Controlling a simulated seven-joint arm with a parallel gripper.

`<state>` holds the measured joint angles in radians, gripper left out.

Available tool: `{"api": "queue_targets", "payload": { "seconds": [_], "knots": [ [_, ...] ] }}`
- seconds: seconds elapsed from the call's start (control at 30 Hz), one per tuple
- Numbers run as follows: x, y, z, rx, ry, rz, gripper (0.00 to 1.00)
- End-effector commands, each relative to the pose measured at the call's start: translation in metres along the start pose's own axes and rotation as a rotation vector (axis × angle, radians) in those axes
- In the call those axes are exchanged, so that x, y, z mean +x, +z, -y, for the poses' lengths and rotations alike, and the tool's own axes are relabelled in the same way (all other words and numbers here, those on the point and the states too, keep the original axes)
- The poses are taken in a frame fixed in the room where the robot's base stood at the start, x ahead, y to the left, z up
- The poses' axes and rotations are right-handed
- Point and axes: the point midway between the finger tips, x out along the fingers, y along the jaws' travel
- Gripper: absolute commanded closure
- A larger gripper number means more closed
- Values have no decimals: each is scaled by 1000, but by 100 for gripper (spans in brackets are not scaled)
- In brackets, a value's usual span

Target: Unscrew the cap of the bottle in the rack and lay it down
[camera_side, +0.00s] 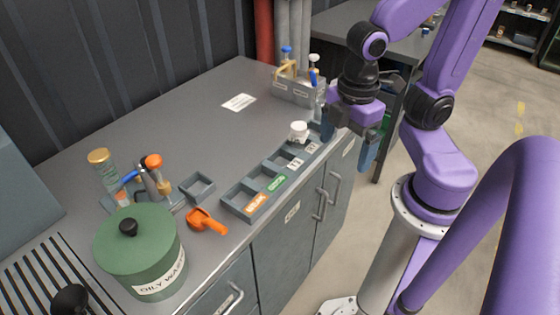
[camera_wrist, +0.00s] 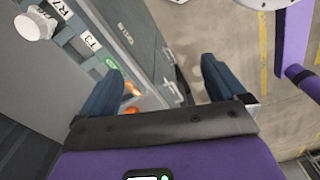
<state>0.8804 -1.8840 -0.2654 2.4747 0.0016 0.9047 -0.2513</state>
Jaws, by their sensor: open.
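A clear bottle (camera_side: 108,178) with a gold cap (camera_side: 98,156) stands upright at the left of the bench in the side view, in a small grey rack (camera_side: 112,206) partly hidden by the green bin. An orange-capped item (camera_side: 153,162) and a blue-handled tool (camera_side: 128,179) stand beside it. A white round-topped piece (camera_side: 298,131) sits at the far end of the labelled tray; it also shows in the wrist view (camera_wrist: 33,26). My gripper (camera_side: 347,136) is open and empty beyond the bench's front edge, right of the white piece. Its fingers (camera_wrist: 163,78) show nothing between them.
The labelled compartment tray (camera_side: 232,206) runs along the bench front. A green OILY WASTE bin (camera_side: 140,255), an orange scoop (camera_side: 207,221) and a small grey box (camera_side: 197,188) are nearby. A grey caddy (camera_side: 298,90) with tools stands at the back. The bench middle is clear.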

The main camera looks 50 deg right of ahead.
Motion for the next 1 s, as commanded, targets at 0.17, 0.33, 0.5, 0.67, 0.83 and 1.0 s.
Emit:
{"api": "queue_targets", "payload": {
  "seconds": [0.17,0.33,0.5,0.67,0.83,1.0],
  "knots": [
    [-1,6,17,118,-2,-3,2],
    [-2,5,15,141,-2,-2,25],
    [-11,-4,-15,41,1,2,25],
    [-22,-9,-58,-106,3,8,25],
    [-34,-4,-105,-267,2,15,25],
    [-46,12,-152,-426,-2,20,25]
  ]
}}
